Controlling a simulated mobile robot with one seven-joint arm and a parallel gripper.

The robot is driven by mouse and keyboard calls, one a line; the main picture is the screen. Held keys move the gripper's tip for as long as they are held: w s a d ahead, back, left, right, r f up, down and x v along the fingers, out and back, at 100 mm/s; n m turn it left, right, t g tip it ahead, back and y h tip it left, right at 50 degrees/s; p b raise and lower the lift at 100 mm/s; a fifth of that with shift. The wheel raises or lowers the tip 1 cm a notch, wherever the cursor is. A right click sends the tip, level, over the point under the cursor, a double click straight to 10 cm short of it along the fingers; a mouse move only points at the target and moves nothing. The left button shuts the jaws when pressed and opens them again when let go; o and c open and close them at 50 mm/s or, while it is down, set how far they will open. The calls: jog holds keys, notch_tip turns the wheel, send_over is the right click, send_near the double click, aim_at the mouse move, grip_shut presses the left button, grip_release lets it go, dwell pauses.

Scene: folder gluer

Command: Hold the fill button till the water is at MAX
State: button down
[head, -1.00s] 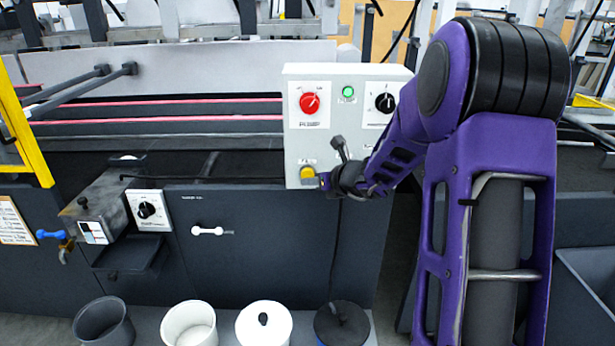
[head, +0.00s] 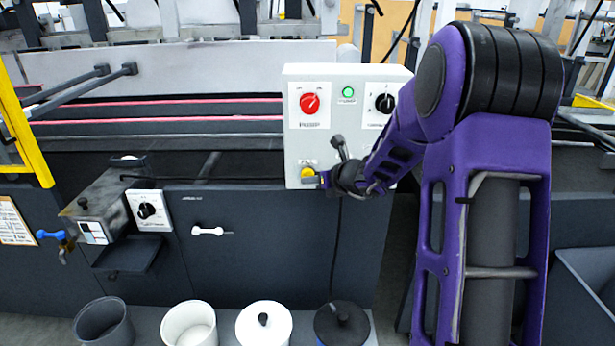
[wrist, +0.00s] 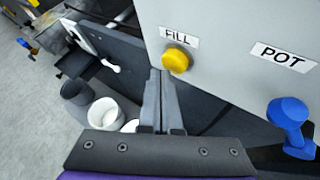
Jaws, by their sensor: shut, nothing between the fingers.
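The yellow fill button (head: 307,172) sits low on the left of the grey control box (head: 350,75). In the wrist view the button (wrist: 176,61) is round, under a label reading FILL. My gripper (head: 323,180) is at the button's lower right in the head view. In the wrist view its shut, empty fingers (wrist: 160,74) point up at the box, their tips just below and left of the button. I cannot tell whether they touch it. No water level or MAX mark can be made out.
The box also carries a red knob (head: 310,103), a green lamp (head: 348,92) and a black knob (head: 384,102). A blue knob (wrist: 288,112) sits beneath the POT label. A metal tank (head: 100,208) stands at left. Several pots stand below, including a white one (head: 190,325).

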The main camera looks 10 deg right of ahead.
jog(key=shift+w+d, duration=0.1)
jog(key=shift+w, duration=0.45)
dwell(0.7)
jog(key=shift+s, duration=0.1)
dwell(2.1)
jog(key=shift+s+b, duration=0.4)
jog(key=shift+s, duration=0.4)
jog(key=shift+s, duration=0.1)
jog(key=s, duration=0.2)
jog(key=s+a+b, duration=0.1)
jog(key=s, duration=0.1)
jog(key=shift+s+a, duration=0.15)
jog(key=shift+s, duration=0.2)
